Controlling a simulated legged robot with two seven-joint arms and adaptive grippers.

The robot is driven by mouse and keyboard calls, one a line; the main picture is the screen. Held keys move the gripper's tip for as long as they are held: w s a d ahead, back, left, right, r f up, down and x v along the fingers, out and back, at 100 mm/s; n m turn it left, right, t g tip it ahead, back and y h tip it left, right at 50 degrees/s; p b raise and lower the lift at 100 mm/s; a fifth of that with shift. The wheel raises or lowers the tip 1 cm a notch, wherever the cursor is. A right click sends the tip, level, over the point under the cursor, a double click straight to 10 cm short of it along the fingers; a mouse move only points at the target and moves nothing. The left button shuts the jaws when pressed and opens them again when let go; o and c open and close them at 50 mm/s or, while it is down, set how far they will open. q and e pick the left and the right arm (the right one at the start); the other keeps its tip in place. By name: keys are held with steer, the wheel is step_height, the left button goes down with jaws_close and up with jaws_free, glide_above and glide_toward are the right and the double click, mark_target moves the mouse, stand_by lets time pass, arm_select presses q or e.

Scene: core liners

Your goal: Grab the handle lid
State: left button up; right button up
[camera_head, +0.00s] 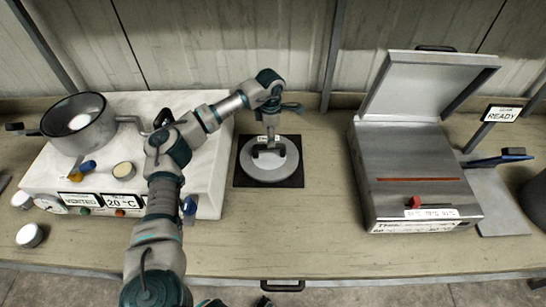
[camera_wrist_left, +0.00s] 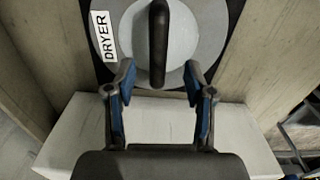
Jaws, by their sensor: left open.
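The lid (camera_head: 256,166) is a round grey disc with a dark raised handle (camera_head: 268,151). It lies on a black square mat (camera_head: 294,180) in the middle of the bench. In the left wrist view the lid (camera_wrist_left: 190,52) bears a "DRYER" label, and its dark bar handle (camera_wrist_left: 158,45) points down between my fingers. My left gripper (camera_head: 270,128) is above the far side of the lid. In the left wrist view my left gripper (camera_wrist_left: 158,82) is open, with its two fingers on either side of the handle's near end; contact is not visible. My right gripper is not in view.
A white apparatus (camera_head: 200,205) with a metal pot (camera_head: 85,135) stands on the left. A steel box (camera_head: 420,180) with its cover raised stands on the right. A "READY" sign (camera_head: 502,114) is at far right. The bench in front of the mat is clear.

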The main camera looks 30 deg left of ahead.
mark_target(270, 152)
arm_select(q)
steer(key=shift+s+a+f, duration=0.15)
steer(key=shift+a+f, duration=1.05)
steer(key=shift+f, duration=0.05)
steer(key=d+f, duration=0.2)
steer(key=f, duration=0.1)
steer(key=shift+f+b, duration=0.25)
steer(key=shift+b, duration=0.1)
steer(key=shift+d+f, duration=0.15)
steer(key=shift+d, duration=0.15)
steer(key=shift+w, duration=0.2)
steer(key=shift+s+a, duration=0.2)
steer(key=shift+a, duration=0.2)
steer(key=shift+a+f, duration=0.2)
steer(key=shift+a, duration=0.35)
steer(key=shift+d, duration=0.6)
steer(key=shift+w+d, duration=0.1)
steer(key=c, duration=0.6)
steer(key=shift+a, duration=0.3)
jaws_close()
steer(key=shift+a, duration=0.15)
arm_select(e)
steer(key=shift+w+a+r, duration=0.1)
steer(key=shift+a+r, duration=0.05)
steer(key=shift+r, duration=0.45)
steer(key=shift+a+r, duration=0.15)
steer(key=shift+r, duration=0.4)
